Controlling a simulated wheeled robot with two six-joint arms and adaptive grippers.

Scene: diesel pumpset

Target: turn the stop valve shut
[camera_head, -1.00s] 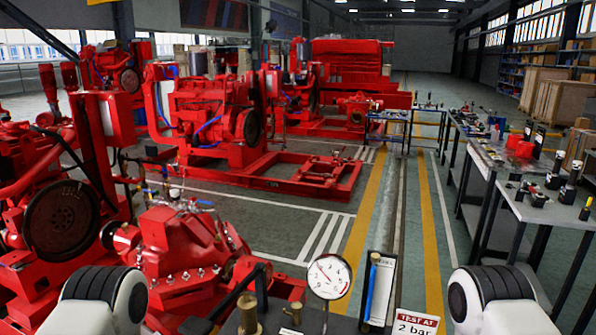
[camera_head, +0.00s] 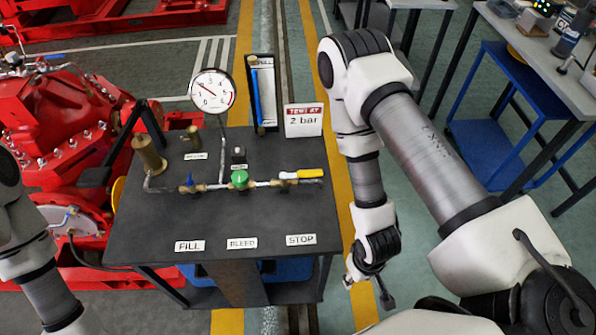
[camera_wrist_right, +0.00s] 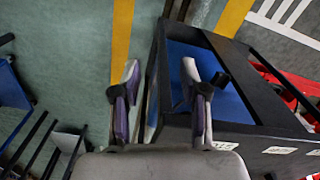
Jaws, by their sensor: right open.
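The stop valve's yellow lever (camera_head: 311,173) lies along the brass pipe at the right end of the black bench top (camera_head: 215,220). It points right, in line with the pipe, behind the STOP label (camera_head: 300,240). My right gripper (camera_head: 367,290) is right of the bench, near its front right corner, apart from the valve and pointing down. In the right wrist view its two fingers (camera_wrist_right: 161,80) are spread with nothing between them; the bench edge is beside them and the valve is out of that view. My left arm shows at the left edge; its gripper is out of view.
On the pipe sit a green bleed knob (camera_head: 239,179) and a blue fill handle (camera_head: 188,184). Behind stand a round gauge (camera_head: 212,90), a sight tube panel (camera_head: 262,93) and a "2 bar" sign (camera_head: 304,120). A red pump (camera_head: 60,130) is at left.

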